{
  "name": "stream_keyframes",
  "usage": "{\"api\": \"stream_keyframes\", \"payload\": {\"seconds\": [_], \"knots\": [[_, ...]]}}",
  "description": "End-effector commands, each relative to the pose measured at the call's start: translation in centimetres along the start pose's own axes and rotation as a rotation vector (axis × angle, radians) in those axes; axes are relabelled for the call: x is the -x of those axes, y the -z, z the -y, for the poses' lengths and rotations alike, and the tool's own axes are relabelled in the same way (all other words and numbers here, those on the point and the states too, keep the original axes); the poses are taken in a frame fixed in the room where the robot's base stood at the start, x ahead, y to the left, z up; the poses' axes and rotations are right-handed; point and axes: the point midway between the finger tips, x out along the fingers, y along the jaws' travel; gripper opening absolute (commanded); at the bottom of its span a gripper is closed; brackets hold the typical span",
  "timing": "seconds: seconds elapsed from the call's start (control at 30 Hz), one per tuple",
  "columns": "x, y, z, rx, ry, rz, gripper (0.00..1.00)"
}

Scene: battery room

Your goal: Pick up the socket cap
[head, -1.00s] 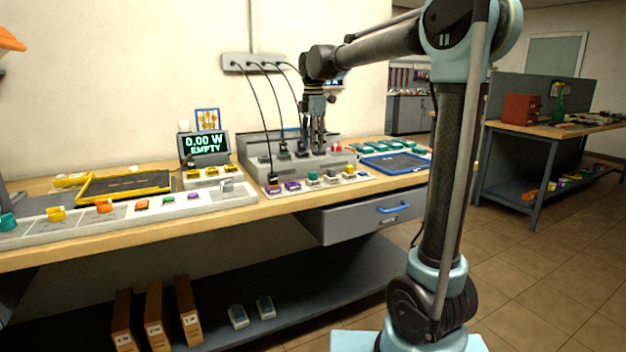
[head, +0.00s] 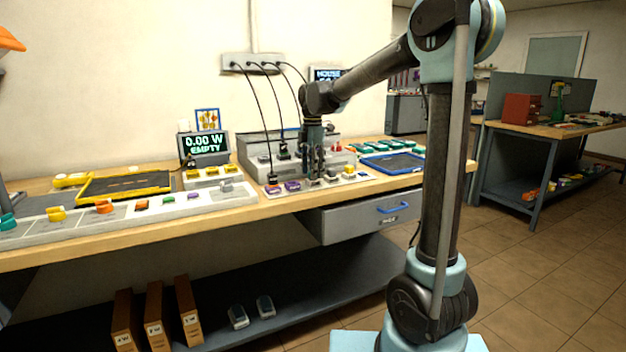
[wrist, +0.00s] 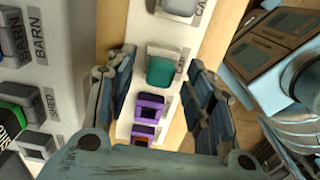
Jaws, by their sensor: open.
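A white strip on the bench's front edge holds a row of small coloured parts; in the wrist view (wrist: 118,128) a teal block (wrist: 160,71) sits on it in a pale holder. Beyond it is a grey block (wrist: 180,7) beside a label partly reading "CA". I cannot tell for certain which part is the socket cap. My gripper (head: 313,172) points down over this strip, open and empty. In the wrist view its fingers (wrist: 165,92) stand on either side of the teal block, apart from it.
Purple parts (wrist: 150,106) sit close by on the strip. Behind is a grey unit (head: 262,163) with hanging black cables. A blue-rimmed tray (head: 365,168) lies right, a yellow-rimmed tray (head: 82,190) left. A drawer with a blue handle (head: 393,208) is below the bench top.

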Motion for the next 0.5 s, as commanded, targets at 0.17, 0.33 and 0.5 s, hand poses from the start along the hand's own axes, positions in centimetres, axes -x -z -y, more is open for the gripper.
{"api": "stream_keyframes", "payload": {"seconds": [0.17,0.33,0.5], "knots": [[0.01,0.0,-0.01,0.0,0.0,0.0,0.46],[0.02,0.0,-0.01,0.0,0.0,0.0,0.1],[0.03,0.0,-0.01,0.0,0.0,0.0,0.1]]}}
